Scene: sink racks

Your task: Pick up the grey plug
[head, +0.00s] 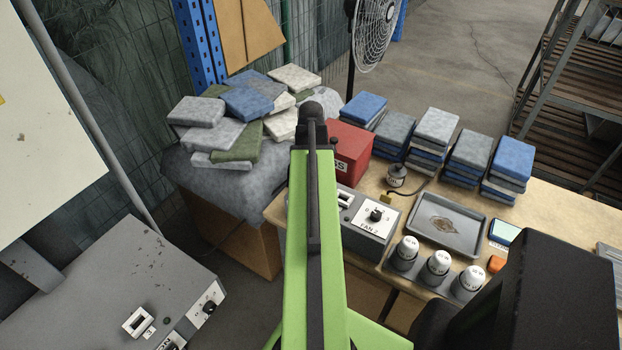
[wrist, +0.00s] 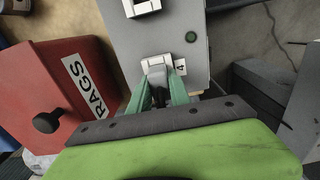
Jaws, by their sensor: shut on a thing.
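In the wrist view my gripper (wrist: 160,86) has its two green fingers closed around the grey plug (wrist: 157,78), whose lower part looks dark between them. The plug is at the white socket marked 4 (wrist: 157,61), on the edge of a grey box (wrist: 168,36). I cannot tell whether the plug is seated in the socket or just clear of it. In the head view my green arm covers the gripper and the plug.
A red RAGS box (wrist: 68,90) stands close on the left in the wrist view. The head view shows a grey FAN 2 box (head: 368,232), white-capped jars (head: 437,262), a metal tray (head: 447,225) and stacks of folded cloths (head: 468,150) on the table.

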